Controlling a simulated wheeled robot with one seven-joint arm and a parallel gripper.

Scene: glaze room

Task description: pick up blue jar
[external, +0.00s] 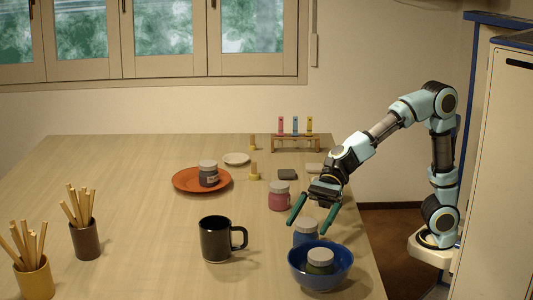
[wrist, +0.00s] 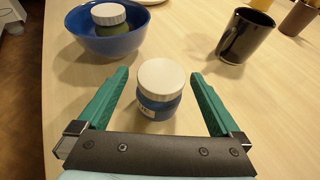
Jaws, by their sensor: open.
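The blue jar (external: 306,236) has a pale lid and stands on the table behind the blue bowl, which hides its lower part in the external view. In the wrist view the blue jar (wrist: 158,103) stands upright, with its white lid toward me and a pale label on its side. My gripper (external: 312,230) is open and points down near the jar. In the wrist view my gripper's (wrist: 158,78) green fingers lie on either side of the jar, with gaps at both sides. I cannot tell the fingertips' exact height.
The blue bowl (external: 320,273) with a green jar (external: 320,262) in it stands close to the blue jar. A black mug (external: 216,240) is to the left. A pink jar (external: 279,196) stands behind. An orange plate (external: 187,188) holds a grey jar (external: 208,174). The table's front middle is clear.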

